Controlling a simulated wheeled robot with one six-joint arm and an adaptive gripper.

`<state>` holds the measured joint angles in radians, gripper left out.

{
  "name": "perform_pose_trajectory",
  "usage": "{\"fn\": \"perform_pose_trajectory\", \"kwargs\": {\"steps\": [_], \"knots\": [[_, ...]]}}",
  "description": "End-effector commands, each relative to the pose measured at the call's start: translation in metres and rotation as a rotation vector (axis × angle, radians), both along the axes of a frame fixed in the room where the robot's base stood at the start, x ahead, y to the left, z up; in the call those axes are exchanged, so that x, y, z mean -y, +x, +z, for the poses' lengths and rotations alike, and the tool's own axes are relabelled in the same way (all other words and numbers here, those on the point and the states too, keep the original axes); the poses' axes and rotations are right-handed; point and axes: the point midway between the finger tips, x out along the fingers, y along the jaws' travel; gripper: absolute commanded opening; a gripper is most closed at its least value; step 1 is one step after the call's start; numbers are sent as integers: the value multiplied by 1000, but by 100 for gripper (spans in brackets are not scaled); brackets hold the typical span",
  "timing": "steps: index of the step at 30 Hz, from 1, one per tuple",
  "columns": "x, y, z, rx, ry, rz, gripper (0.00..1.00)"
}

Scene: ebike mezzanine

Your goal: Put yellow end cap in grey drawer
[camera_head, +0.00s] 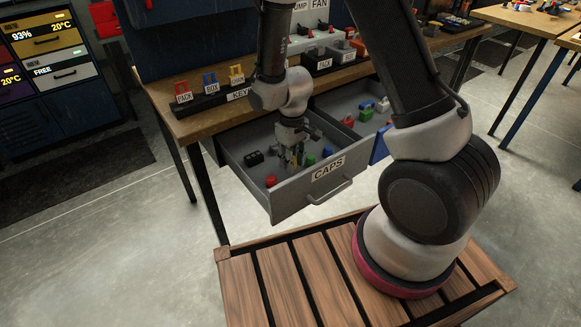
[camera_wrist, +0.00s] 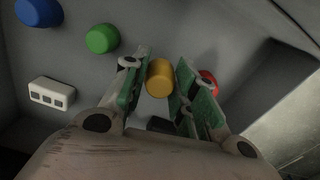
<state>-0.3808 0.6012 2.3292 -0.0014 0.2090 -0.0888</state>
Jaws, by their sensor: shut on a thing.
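A yellow end cap (camera_wrist: 159,78) sits between the two green-padded fingers of my gripper (camera_wrist: 160,90) in the wrist view. My gripper (camera_head: 294,158) is shut on it, pointing down inside the open grey drawer (camera_head: 290,203) labelled CAPS in the head view. The yellow cap is hard to make out in the head view, behind the fingers. I cannot tell whether the cap touches the drawer floor.
The drawer also holds a red cap (camera_head: 271,181), a green cap (camera_head: 310,160), a blue cap (camera_head: 327,151) and a black block (camera_head: 253,158). A second open drawer (camera_head: 345,103) with coloured parts is at the right. The workbench (camera_head: 180,126) stands behind.

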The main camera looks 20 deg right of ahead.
Motion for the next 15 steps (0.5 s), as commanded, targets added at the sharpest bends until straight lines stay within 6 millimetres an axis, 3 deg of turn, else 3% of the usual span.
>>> {"fn": "perform_pose_trajectory", "kwargs": {"steps": [6,15], "knots": [[1,-1,-32,-4,-2,0,12],[0,-1,-35,-2,-1,0,12]]}}
